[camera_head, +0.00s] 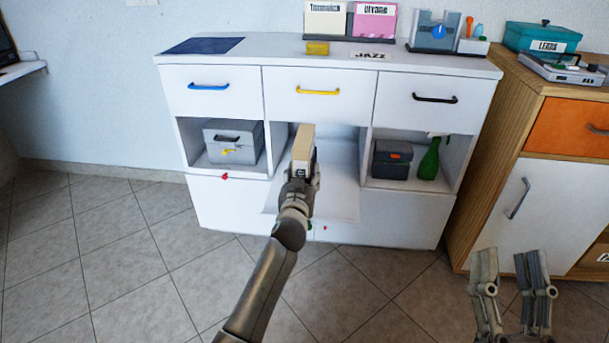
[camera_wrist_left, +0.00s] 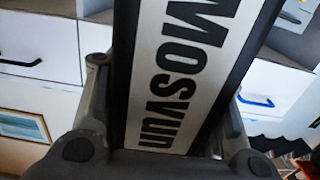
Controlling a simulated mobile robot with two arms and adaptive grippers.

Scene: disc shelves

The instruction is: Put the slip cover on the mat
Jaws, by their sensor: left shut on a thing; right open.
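The slip cover (camera_head: 301,148) appears as a thin, cream-fronted, upright piece seen nearly edge-on in the head view. In the left wrist view it (camera_wrist_left: 182,65) fills the middle, with a white face lettered "Mosvun" and dark borders. My left gripper (camera_head: 299,182) is shut on its lower end and holds it in front of the cabinet's open middle compartment. The mat (camera_head: 203,45) is a flat dark blue rectangle on the cabinet top at the far left, apart from the slip cover. My right gripper (camera_head: 508,265) is open and empty at lower right.
The white cabinet (camera_head: 440,62) has a lowered middle flap (camera_head: 337,190) below my left gripper. A yellow block (camera_head: 317,48), a "JAZZ" label (camera_head: 370,55) and record holders (camera_head: 350,38) stand right of the mat. A wooden cabinet (camera_head: 490,170) stands at right.

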